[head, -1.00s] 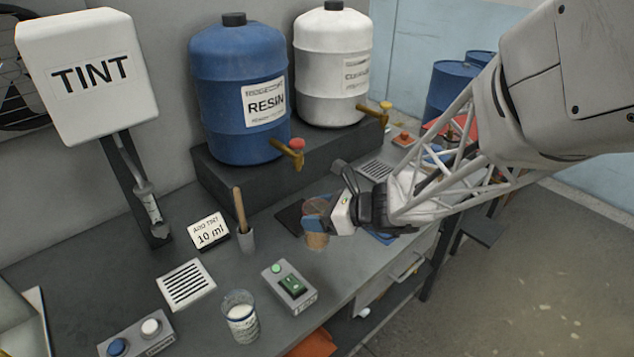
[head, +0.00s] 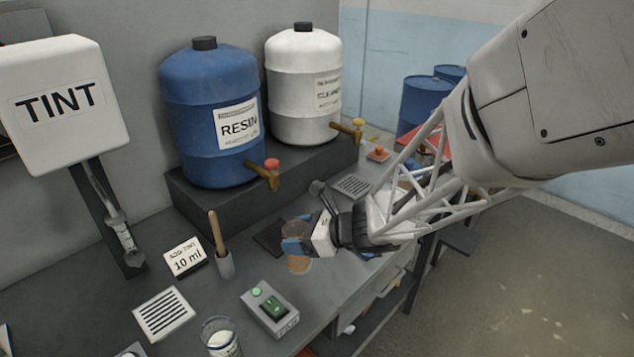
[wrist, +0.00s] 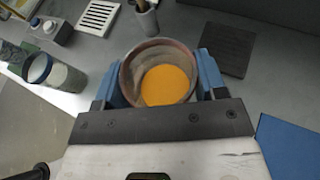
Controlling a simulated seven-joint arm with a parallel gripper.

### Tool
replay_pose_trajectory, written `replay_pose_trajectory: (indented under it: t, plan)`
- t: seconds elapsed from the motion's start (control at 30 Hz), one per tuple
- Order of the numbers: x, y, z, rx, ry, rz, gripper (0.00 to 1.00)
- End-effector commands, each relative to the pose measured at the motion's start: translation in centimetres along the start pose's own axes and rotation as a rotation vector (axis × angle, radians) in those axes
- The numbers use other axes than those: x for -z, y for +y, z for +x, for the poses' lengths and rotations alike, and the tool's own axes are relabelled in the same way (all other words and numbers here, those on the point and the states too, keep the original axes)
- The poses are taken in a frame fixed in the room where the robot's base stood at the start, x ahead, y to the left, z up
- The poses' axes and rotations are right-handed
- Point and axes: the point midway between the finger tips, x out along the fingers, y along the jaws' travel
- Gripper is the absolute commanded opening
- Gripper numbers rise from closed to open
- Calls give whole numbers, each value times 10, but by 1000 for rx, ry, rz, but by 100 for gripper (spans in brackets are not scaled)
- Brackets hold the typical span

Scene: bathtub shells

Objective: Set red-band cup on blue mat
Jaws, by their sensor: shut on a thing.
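My gripper (head: 294,246) is shut on a cup (head: 298,265); its blue fingers sit on either side of it. In the wrist view the cup (wrist: 158,72) is upright, with a reddish-brown rim and orange contents. Whether its base touches the bench is unclear. The blue mat (wrist: 290,145) shows at the lower right of the wrist view, apart from the cup; in the head view my arm mostly hides it.
A cup with whitish contents (head: 222,338) stands near the front. Close by are a green-button switch box (head: 270,310), a pestle in a holder (head: 224,265), a dark pad (wrist: 228,50) and a vent grille (head: 163,313). The resin tank (head: 210,115) stands behind.

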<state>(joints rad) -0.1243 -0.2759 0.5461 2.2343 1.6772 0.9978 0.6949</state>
Motion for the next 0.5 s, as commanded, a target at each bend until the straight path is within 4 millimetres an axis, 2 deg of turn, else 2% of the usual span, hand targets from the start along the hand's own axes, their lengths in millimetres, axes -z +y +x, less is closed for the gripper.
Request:
replay_pose_trajectory:
  t: [0.27,0.5]
  plan:
    - [7,-9,-16,34,0,14,31]
    - [20,-22,-46,99,0,40,31]
